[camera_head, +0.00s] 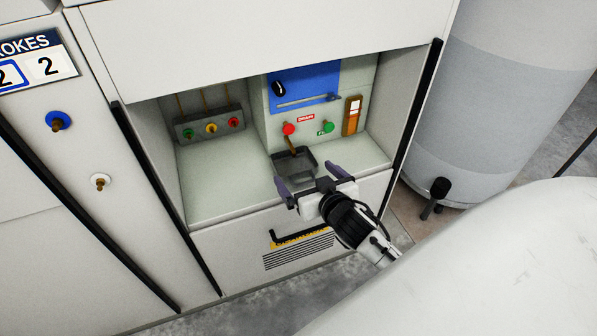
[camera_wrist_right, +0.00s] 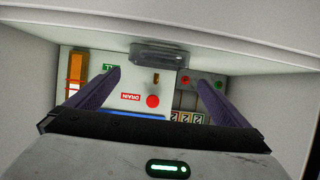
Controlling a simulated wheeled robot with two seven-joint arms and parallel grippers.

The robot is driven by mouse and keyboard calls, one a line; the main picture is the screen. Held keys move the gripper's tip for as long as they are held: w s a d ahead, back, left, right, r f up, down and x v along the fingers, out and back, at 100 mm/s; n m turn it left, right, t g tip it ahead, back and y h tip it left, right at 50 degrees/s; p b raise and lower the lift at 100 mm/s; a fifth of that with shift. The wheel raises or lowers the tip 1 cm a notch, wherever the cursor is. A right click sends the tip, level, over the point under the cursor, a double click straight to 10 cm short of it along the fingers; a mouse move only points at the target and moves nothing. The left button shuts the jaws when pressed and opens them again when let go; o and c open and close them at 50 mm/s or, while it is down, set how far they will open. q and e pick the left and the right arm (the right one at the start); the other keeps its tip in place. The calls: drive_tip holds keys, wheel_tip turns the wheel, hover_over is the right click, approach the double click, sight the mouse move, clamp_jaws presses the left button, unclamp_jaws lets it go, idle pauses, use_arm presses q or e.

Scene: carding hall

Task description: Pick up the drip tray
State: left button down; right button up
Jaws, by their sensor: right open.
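The drip tray (camera_head: 296,163) is a small dark grey tray on the pale shelf of the machine recess, below a brown spout. In the right wrist view the drip tray (camera_wrist_right: 158,56) shows upside down at the shelf's edge, beyond the fingertips. My right gripper (camera_head: 308,177) is open and empty, its two purple fingers spread just in front of the tray and apart from it, as far as I can tell. The fingers also show in the right wrist view (camera_wrist_right: 160,80). My left gripper is not in view.
Behind the tray are a red knob (camera_head: 289,129), a green knob (camera_head: 328,127) and a blue panel (camera_head: 305,87). A valve block (camera_head: 211,125) stands at the recess's left. The shelf (camera_head: 225,185) is clear left of the tray. A grey tank (camera_head: 490,100) stands right.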

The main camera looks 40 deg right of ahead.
sight(289, 155)
drive_tip(key=x, duration=0.4)
drive_tip(key=shift+d+r, duration=0.15)
drive_tip(key=b+x, duration=0.1)
drive_tip(key=x, duration=0.2)
drive_tip(key=b+x, duration=0.1)
drive_tip(key=x, duration=0.1)
drive_tip(key=shift+w+d+f, duration=0.1)
drive_tip(key=shift+w+f, duration=0.1)
drive_tip(key=shift+f, duration=0.25)
drive_tip(key=shift+r, duration=0.1)
drive_tip(key=c, duration=1)
